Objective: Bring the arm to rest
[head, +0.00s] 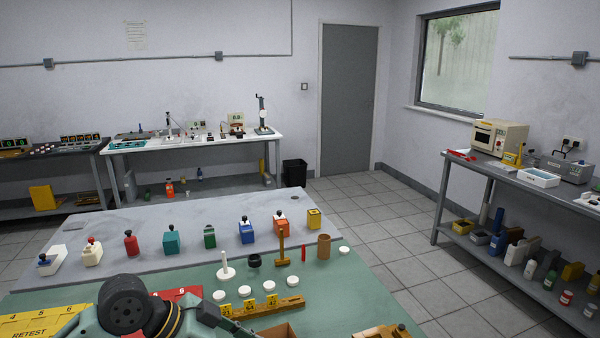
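No gripper of mine shows in the head view. A part of my own arm, with dark round joints and an orange ring, shows at the bottom left edge. It covers part of a yellow board marked RETEST and a red piece (178,294) beside it. Where the arm's gripper is, and whether it holds anything, is hidden or outside the picture.
The near table has a green mat (345,290) and a grey back part (110,220) with a row of small coloured blocks and bottles. A wooden post (282,248), brown cup (323,246) and white discs (270,286) stand on the mat. Open floor (390,225) lies beyond.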

